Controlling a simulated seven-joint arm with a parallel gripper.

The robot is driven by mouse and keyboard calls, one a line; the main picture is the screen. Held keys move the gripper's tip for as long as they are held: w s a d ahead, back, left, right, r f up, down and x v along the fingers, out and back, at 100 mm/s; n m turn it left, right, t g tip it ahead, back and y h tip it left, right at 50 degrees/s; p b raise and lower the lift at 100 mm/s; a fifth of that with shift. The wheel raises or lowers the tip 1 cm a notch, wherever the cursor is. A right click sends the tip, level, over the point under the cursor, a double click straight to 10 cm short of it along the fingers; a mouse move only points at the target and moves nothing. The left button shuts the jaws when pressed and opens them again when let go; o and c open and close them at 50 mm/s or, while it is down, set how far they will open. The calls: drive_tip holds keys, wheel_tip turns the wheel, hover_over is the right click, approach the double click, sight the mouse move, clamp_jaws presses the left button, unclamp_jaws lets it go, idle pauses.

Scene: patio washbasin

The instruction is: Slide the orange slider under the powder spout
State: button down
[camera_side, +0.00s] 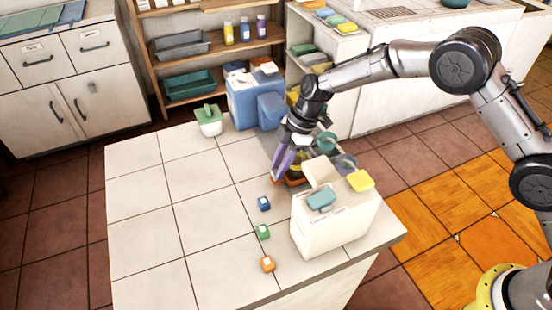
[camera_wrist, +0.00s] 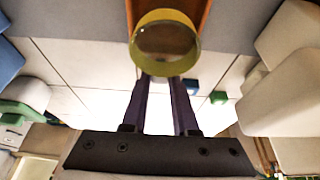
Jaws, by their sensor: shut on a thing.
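My gripper (camera_side: 279,174) has purple fingers that reach down behind the white dispenser box (camera_side: 325,226). They are close together at the near side of a round yellow-rimmed cup (camera_wrist: 165,14) in the wrist view. The orange slider (camera_wrist: 203,12) shows as an orange strip beside and behind this cup; only a small orange part (camera_side: 275,181) shows at the fingertips in the side view. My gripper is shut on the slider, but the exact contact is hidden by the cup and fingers. I cannot make out the powder spout for certain.
A blue dispenser (camera_side: 243,108) stands at the back of the tiled table (camera_side: 150,215), next to a white and green container (camera_side: 209,122). Small blue (camera_side: 264,203), green (camera_side: 263,231) and orange (camera_side: 267,264) blocks lie left of the white box. The table's left half is clear.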

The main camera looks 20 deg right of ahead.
drive_tip(key=shift+r, duration=0.1)
drive_tip(key=c, duration=0.7)
unclamp_jaws()
drive_tip(key=v, duration=1.3)
drive_tip(key=shift+d+r, duration=0.1)
drive_tip(key=shift+r, duration=0.25)
